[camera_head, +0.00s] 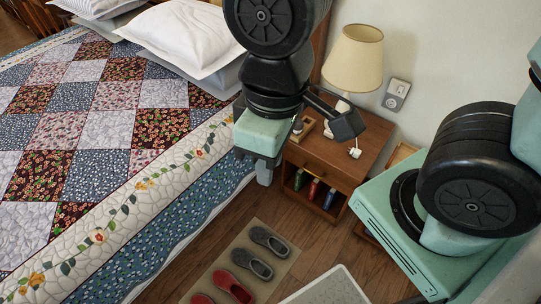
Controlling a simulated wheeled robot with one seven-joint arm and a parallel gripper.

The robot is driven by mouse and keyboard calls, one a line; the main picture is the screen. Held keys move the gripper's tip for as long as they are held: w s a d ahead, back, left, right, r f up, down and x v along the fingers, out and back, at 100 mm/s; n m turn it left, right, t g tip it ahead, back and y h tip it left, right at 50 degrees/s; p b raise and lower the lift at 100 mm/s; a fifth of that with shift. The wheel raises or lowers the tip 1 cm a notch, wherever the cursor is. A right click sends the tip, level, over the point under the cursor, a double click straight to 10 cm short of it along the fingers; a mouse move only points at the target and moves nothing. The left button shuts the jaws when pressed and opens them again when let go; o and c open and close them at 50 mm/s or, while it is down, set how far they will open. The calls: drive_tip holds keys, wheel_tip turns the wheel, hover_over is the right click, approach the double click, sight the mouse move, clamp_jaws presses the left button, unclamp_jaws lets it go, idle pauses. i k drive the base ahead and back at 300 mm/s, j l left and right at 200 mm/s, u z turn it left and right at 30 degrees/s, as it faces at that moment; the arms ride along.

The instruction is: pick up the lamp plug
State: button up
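A small white plug-like piece (355,152), probably the lamp plug, lies on the wooden nightstand (318,160) near its front right. The lamp (354,60) has a cream shade and stands at the back of the nightstand; my arm hides part of its base. A wall outlet (396,92) is right of the lamp. My gripper (262,165) hangs at the nightstand's left, above the bed's edge, apart from the white piece. Its fingers barely show, so I cannot tell if it is open or shut.
A bed with a patchwork quilt (110,130) and pillows (185,35) fills the left. Several books (314,189) stand in the nightstand's lower shelf. Slippers lie on a mat (225,262) on the wooden floor.

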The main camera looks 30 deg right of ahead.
sight(356, 153)
drive_tip(key=k+z, duration=0.1)
drive_tip(key=z, duration=1.15)
